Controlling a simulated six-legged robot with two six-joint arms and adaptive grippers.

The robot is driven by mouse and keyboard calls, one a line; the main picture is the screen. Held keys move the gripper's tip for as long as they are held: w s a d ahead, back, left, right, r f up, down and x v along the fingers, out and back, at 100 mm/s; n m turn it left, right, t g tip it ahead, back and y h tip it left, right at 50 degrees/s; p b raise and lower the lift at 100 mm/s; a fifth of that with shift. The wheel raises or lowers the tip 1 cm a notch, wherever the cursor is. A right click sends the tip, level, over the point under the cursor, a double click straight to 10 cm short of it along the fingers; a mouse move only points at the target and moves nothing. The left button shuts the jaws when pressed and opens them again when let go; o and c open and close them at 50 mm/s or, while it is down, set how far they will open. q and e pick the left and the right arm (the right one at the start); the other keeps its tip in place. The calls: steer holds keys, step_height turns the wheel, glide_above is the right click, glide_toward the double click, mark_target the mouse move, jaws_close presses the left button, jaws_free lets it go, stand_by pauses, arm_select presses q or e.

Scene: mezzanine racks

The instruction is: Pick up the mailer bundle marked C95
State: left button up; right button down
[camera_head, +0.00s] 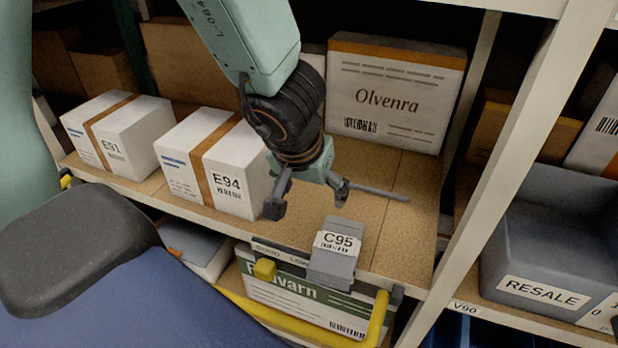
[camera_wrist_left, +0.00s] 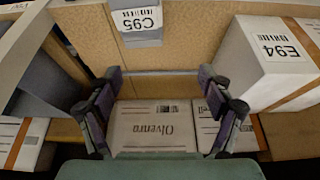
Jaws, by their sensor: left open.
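The grey mailer bundle marked C95 (camera_head: 333,270) sits at the front edge of the tan shelf board (camera_head: 385,222), its white label facing up. In the left wrist view the C95 bundle (camera_wrist_left: 140,24) shows at the top, partly cut off by the frame. My left gripper (camera_head: 308,197) is open and empty, above the board and behind the bundle, apart from it. Its two fingers (camera_wrist_left: 160,82) also show spread in the left wrist view, with the bundle beyond them. My right gripper is not in view.
The white E94 box (camera_head: 231,181) stands left of my left gripper, and the E91 box (camera_head: 118,134) farther left. The Olvenra box (camera_head: 393,95) stands behind. A thin grey bar (camera_head: 380,191) crosses the board. A rack post (camera_head: 505,165) bounds the right; a yellow rail (camera_head: 290,322) runs below.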

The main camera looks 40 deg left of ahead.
arm_select(q)
steer(key=v, duration=0.3)
steer(key=shift+s+r, duration=0.1)
steer(key=shift+r, duration=0.1)
steer(key=shift+o, duration=0.4)
